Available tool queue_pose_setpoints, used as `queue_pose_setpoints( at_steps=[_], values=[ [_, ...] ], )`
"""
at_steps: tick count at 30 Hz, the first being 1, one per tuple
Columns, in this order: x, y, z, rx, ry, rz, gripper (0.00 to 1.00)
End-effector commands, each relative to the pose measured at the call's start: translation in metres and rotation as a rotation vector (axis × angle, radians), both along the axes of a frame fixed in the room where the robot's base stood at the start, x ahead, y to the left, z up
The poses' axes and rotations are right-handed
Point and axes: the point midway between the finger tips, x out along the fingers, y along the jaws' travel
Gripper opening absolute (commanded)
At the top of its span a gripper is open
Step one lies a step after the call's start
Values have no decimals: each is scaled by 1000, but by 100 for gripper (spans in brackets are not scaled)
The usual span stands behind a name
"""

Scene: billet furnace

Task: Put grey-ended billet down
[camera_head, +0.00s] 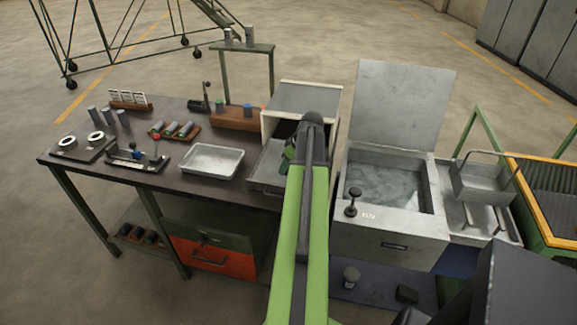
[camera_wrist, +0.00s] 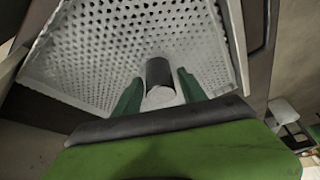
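The grey-ended billet (camera_wrist: 159,75) shows in the wrist view as a short dark cylinder with a pale grey end towards the camera. It is at a white perforated surface (camera_wrist: 95,50); I cannot tell whether it rests on it. My gripper's green fingers (camera_wrist: 158,88) stand on either side of the billet, with a narrow gap showing at each side, so they look open around it. In the head view my gripper (camera_head: 288,158) is at the mouth of the cream-framed furnace box (camera_head: 308,90), mostly hidden behind my arm. The billet cannot be made out there.
A metal tray (camera_head: 212,161) lies on the dark bench left of the furnace. Several billets stand or lie farther left, with a wooden rack (camera_head: 240,120) behind. A quench tank (camera_head: 390,185) with a raised lid stands to the right, beside a wire-handled basket (camera_head: 483,183).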

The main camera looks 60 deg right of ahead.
Motion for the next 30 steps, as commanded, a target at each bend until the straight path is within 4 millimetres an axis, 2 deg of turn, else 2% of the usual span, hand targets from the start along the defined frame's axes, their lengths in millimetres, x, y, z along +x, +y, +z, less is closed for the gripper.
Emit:
queue_pose_setpoints(
  at_steps=[10, 14, 20, 27, 30],
  values=[
    [0, 0, 1, 0, 0, -1, 58],
    [-1, 0, 8, 0, 0, -1, 58],
    [-12, 1, 38, 0, 0, -2, 58],
    [-33, 3, 92, 0, 0, -3, 58],
    [-41, 3, 109, 0, 0, -3, 58]
  ],
)
